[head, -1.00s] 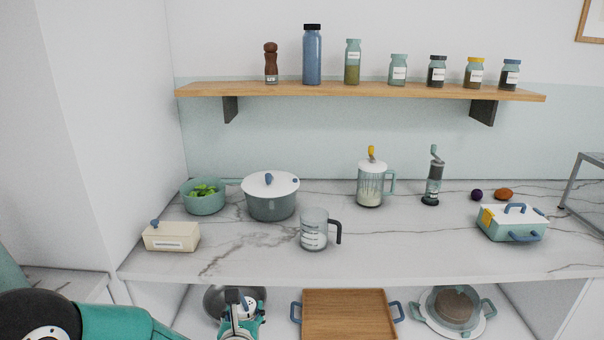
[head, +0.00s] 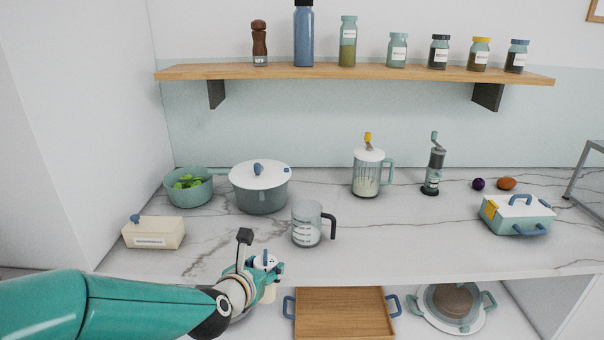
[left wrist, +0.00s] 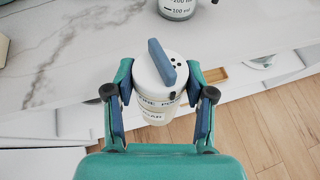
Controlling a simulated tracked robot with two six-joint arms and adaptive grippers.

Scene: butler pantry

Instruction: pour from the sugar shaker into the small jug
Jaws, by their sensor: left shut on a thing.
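My left gripper (head: 265,270) is shut on the sugar shaker (head: 264,261) in front of the counter's front edge. In the left wrist view the shaker (left wrist: 146,80) sits between the two finger pads of the gripper (left wrist: 160,105). It has a white lid with dark holes, a blue bar on top and a cream labelled body, looking roughly upright. The small jug (head: 307,226) is clear with measuring marks and a dark handle on its right. It stands on the counter, behind and right of the shaker. Its lower part shows at the top of the left wrist view (left wrist: 178,8). My right gripper is out of view.
A cream butter dish (head: 154,233), a grey-green lidded pot (head: 260,190) and a green pan (head: 188,186) stand left of the jug. A lidded glass pitcher (head: 367,172) stands behind right. Below the counter is a wooden tray (head: 342,312).

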